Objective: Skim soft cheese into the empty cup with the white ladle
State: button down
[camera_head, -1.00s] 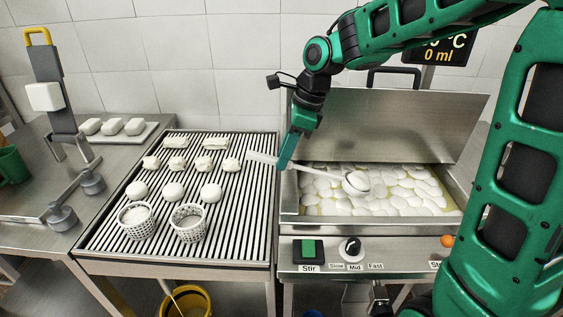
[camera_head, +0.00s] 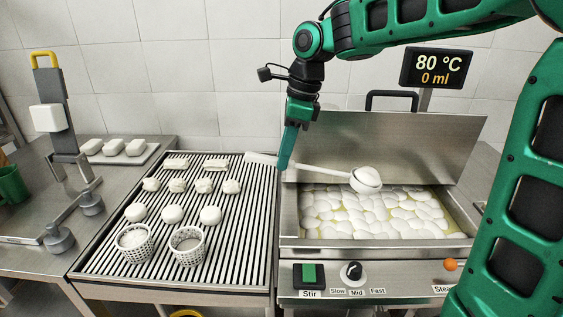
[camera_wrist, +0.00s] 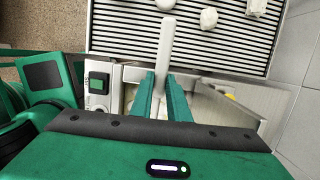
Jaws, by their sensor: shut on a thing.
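My gripper (camera_head: 287,160) is shut on the handle of the white ladle (camera_head: 325,174). The ladle's bowl (camera_head: 367,184) is heaped with white soft cheese and is held above the back part of the vat. The steel vat (camera_head: 375,249) holds many white cheese lumps in yellowish liquid. Two white perforated cups stand on the slatted rack to the left. The right cup (camera_head: 187,258) looks empty; the left cup (camera_head: 135,256) has white content. In the wrist view, the handle (camera_wrist: 167,40) sticks out past my fingers (camera_wrist: 160,92); the ladle bowl is hidden.
Several white cheese pieces (camera_head: 172,214) lie in rows on the slatted rack (camera_head: 225,245), behind the cups. The vat's raised lid (camera_head: 420,145) stands at the back. A display (camera_head: 436,68) reads 80 °C and 0 ml. A press stand (camera_head: 70,150) is at far left.

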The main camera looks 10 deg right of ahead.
jog(key=shift+a+v, duration=0.15)
jog(key=shift+v, duration=0.7)
jog(key=shift+a+v, duration=0.2)
jog(key=shift+v, duration=0.6)
jog(key=shift+w+r, duration=0.1)
